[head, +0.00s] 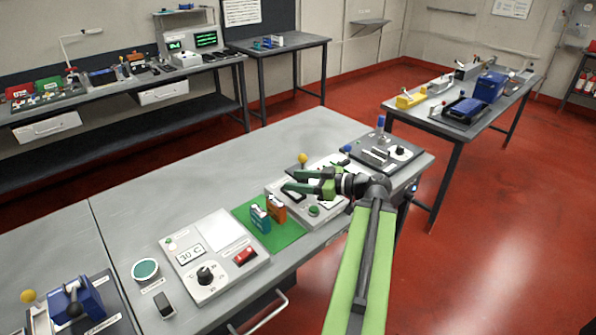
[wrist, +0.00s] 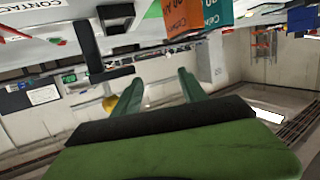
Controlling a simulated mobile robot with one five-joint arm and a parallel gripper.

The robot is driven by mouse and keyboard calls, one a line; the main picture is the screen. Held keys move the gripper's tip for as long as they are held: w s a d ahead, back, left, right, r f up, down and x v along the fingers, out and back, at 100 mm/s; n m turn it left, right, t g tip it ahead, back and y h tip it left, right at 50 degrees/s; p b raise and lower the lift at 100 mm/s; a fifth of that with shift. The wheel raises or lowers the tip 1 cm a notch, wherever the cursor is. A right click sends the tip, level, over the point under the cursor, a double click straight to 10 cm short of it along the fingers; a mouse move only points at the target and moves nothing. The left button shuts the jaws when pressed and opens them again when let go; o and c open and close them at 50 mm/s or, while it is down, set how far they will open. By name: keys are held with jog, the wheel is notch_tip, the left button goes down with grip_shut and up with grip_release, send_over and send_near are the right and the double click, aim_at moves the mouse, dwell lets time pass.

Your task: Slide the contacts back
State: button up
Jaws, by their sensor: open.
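My gripper (head: 297,182) is open, its green fingers pointing left above a grey device (head: 283,186) on the front bench. The fingers (wrist: 160,88) also show in the wrist view, spread apart with nothing between them. A lever with a yellow ball knob (head: 302,158) stands behind the gripper; the ball (wrist: 109,104) shows close to the left finger in the wrist view. A label reading "CONTACT", partly cut off, shows on a pale panel (wrist: 75,8). The contacts themselves are not clearly visible. A teal cell (head: 260,219) and an orange cell (head: 277,207) stand upright on a green mat (head: 287,236).
A grey panel with a dial (head: 222,265) lies left of the mat. A dark plate with a dial (head: 383,152) lies to the right, with a blue knob beside it. A blue device (head: 78,304) is at far left. The bench behind the mat is clear.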

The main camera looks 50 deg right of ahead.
aim_at(296, 166)
jog(key=s+d+r+t+h+b, duration=0.2)
jog(key=s+d+t+h, duration=0.1)
jog(key=s+d, duration=0.65)
jog(key=shift+m, duration=0.4)
jog(key=w+a, duration=0.1)
jog(key=w, duration=1)
jog(key=w+a, duration=0.1)
jog(key=w, duration=0.5)
jog(key=shift+w+a, duration=0.25)
jog(key=shift+a, duration=0.1)
jog(key=shift+c, duration=0.3)
grip_shut()
